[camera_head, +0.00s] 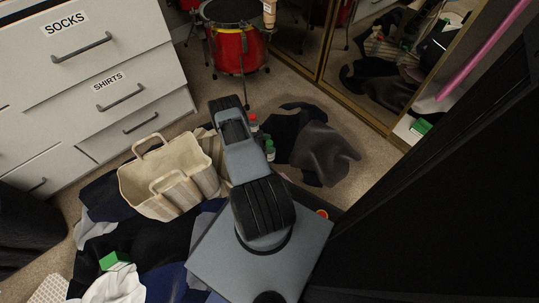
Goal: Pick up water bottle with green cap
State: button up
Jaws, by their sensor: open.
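A small bottle with a green cap (270,147) stands on the floor just right of my arm, near the middle of the view. Its lower body is partly hidden, and I cannot make out its contents. A second bottle with a red cap (253,124) is a little behind it, partly hidden by my arm. My arm rises from my base and covers the floor left of the bottles. My gripper's fingers do not show.
A cream striped bag (165,179) stands left of my arm. Dark clothes (318,150) lie right of the bottles. A green box (115,261) lies on clothes at lower left. White drawers (88,75), a red drum (235,50) and a mirrored door (375,70) bound the space.

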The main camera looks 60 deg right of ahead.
jog(key=shift+s+d+f, duration=0.15)
jog(key=shift+s+d, duration=0.15)
jog(key=shift+d, duration=0.05)
jog(key=shift+c, duration=0.4)
jog(key=c, duration=1.1)
